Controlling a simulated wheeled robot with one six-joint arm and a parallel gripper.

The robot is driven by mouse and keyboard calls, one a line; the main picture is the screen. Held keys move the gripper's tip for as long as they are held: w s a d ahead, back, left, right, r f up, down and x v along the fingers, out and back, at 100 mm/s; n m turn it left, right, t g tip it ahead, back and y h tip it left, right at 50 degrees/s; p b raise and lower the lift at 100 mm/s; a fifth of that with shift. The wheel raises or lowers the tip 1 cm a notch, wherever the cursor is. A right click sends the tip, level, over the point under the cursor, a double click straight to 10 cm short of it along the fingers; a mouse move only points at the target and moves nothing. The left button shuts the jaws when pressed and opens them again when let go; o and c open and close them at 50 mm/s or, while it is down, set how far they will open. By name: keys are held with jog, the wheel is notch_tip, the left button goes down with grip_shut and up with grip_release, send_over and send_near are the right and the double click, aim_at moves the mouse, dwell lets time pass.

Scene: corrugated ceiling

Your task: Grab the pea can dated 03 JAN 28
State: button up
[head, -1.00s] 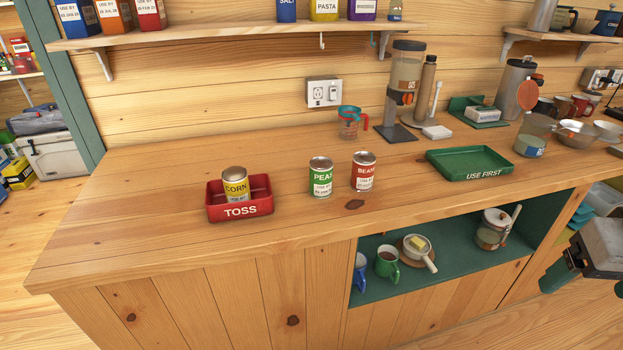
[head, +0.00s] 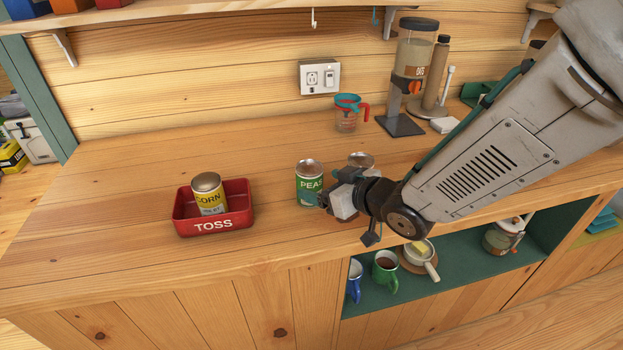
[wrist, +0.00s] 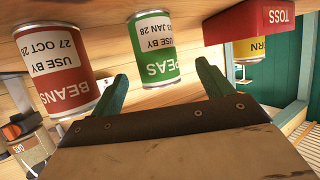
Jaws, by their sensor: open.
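The green and white pea can (head: 309,181) stands upright on the wooden counter. In the wrist view its label, seen upside down, reads PEAS, USE BY and a date ending "3 JAN 28", the first digit cut at the edge (wrist: 154,48). My gripper (head: 326,201) is beside the can at its lower right in the head view and hides part of its label. In the wrist view the two green fingers (wrist: 162,88) are apart, with the pea can ahead between them and nothing held.
The red bean can (wrist: 58,65), dated 27 OCT 28, stands close beside the pea can. The red TOSS tray (head: 213,227) holds a yellow corn can (head: 209,192). A measuring cup (head: 347,113) and an oats dispenser (head: 411,75) stand behind. Counter between tray and pea can is clear.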

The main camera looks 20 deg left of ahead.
jog(key=x, duration=0.6)
jog(key=shift+w+f, duration=0.2)
jog(key=shift+f, duration=0.05)
jog(key=shift+d, duration=0.1)
jog(key=c, duration=1.3)
jog(key=shift+o, duration=0.2)
jog(key=shift+r, duration=0.2)
